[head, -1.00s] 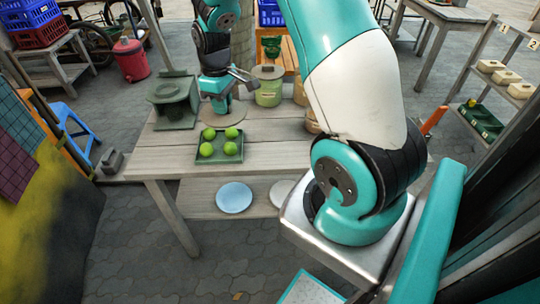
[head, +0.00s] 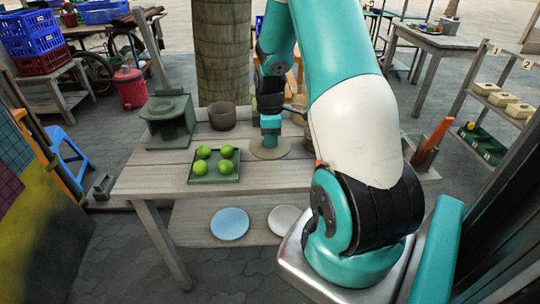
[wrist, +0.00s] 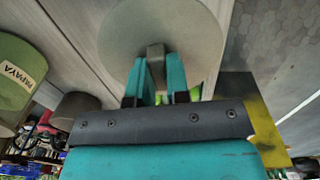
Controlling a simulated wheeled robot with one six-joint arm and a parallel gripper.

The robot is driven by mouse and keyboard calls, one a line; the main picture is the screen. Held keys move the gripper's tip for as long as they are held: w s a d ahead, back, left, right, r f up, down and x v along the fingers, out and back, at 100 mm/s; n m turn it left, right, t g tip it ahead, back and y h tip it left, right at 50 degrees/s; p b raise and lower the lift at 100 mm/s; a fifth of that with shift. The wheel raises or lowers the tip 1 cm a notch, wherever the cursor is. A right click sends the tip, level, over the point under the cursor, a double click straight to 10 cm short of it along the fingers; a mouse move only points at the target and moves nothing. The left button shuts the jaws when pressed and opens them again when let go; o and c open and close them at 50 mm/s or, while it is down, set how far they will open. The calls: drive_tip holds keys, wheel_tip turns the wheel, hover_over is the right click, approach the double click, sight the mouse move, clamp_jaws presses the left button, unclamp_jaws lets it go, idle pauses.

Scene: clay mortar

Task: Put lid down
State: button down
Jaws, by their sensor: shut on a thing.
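The lid (head: 262,154) is a round, flat, grey-brown disc to the right of the lime tray, held level over the worktable (head: 150,178). It also fills the top of the wrist view (wrist: 205,40). My gripper (head: 270,137) points down at its middle. In the wrist view, my gripper (wrist: 160,80) is shut on the lid's small dark knob. Whether the lid touches the tabletop or hangs just above it I cannot tell.
A green tray (head: 236,179) with several limes sits left of the lid. A green stove (head: 170,122) and brown pot (head: 222,115) stand behind. A green papaya canister (wrist: 12,85) shows in the wrist view. Two plates lie on the lower shelf; a box with an orange handle (head: 437,135) stands right.

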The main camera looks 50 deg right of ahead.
drive_tip(key=shift+f, duration=3.05)
drive_tip(key=shift+f, duration=0.15)
drive_tip(key=c, duration=1.1)
unclamp_jaws()
